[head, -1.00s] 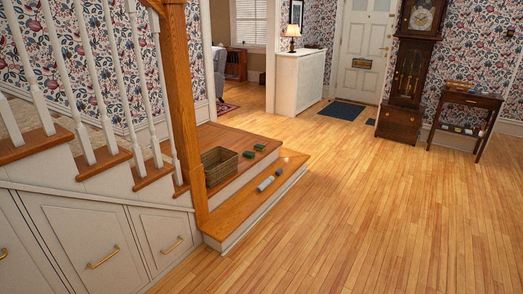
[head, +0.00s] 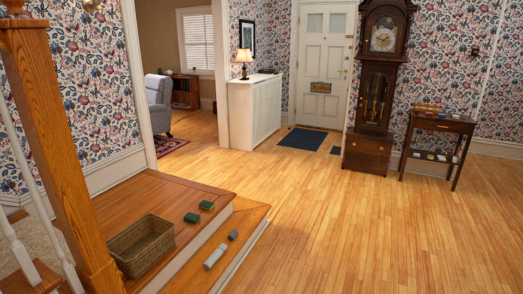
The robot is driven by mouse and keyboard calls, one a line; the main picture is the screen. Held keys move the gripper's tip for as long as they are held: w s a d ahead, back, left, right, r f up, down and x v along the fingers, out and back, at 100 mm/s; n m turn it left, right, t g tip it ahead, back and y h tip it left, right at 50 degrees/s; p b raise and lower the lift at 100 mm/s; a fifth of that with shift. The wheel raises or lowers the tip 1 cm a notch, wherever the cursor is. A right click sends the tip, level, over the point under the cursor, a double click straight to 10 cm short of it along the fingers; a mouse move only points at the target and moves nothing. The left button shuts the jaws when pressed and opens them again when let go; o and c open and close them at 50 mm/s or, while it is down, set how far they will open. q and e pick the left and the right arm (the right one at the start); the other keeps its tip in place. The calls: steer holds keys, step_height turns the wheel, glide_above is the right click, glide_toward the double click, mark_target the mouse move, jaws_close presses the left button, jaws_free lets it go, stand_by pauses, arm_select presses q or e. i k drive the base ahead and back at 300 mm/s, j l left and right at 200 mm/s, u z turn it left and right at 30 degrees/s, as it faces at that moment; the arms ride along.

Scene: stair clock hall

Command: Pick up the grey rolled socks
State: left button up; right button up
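On the lower wooden step at the bottom left lie two small items. One is a small dark grey piece (head: 233,235), which could be the grey rolled socks. The other is a longer pale grey roll (head: 215,257), lying just nearer to me. Both are too small to identify for sure. Two dark green items, one farther (head: 206,205) and one nearer (head: 192,218), lie on the higher landing. A brown wicker basket (head: 141,245) stands on the landing to their left. Neither of my grippers is in view.
The wooden newel post (head: 62,150) and balusters stand at the left. Open plank floor (head: 350,225) lies right of the step. A white cabinet (head: 254,112), tall clock (head: 373,90) and dark side table (head: 452,125) line the back. A blue mat (head: 302,138) lies by the door.

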mark_target(234, 233)
steer(key=i+z, duration=0.15)
steer(key=i, duration=0.75)
steer(key=i+j+z, duration=0.2)
steer(key=i, duration=0.7)
steer(key=i+u, duration=0.2)
steer(key=i, duration=0.25)
steer(key=i+l+u, duration=0.2)
steer(key=i, duration=0.25)
